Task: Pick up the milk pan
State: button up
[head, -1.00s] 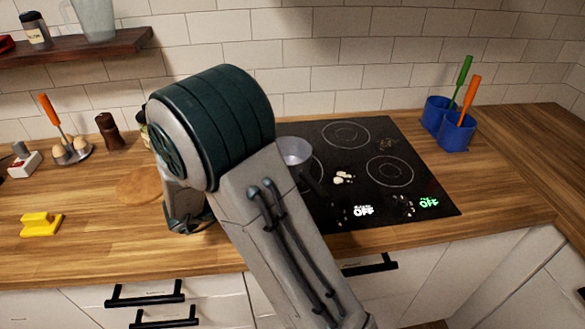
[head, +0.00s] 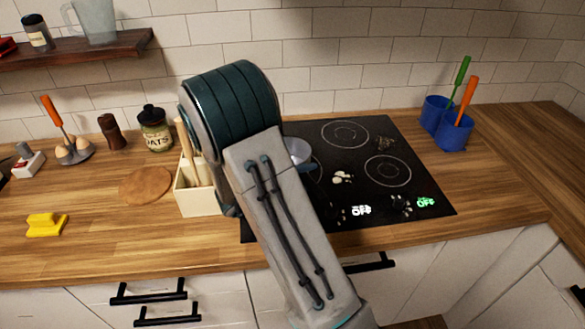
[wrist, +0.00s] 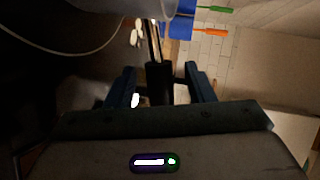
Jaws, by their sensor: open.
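The milk pan (head: 300,151) is a small grey pan on the black hob, partly hidden behind my arm in the head view. In the wrist view the grey pan body (wrist: 140,7) shows at the top edge. Its dark handle (wrist: 158,78) points down toward me and lies between my fingers. My gripper (wrist: 161,82) is open, one finger on each side of the handle, with visible gaps. In the head view my arm hides the gripper. Whether the fingers are level with the handle in height is hard to tell.
The black hob (head: 345,165) has paw-shaped marks and lit OFF signs. Blue pots (head: 453,134) with green and orange handled tools stand to its right. A round board (head: 146,186) and oats jar (head: 155,130) are farther left.

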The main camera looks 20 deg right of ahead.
jog(key=shift+c, duration=0.3)
grip_shut()
jog(key=shift+w+r, duration=0.1)
jog(key=shift+r, duration=0.1)
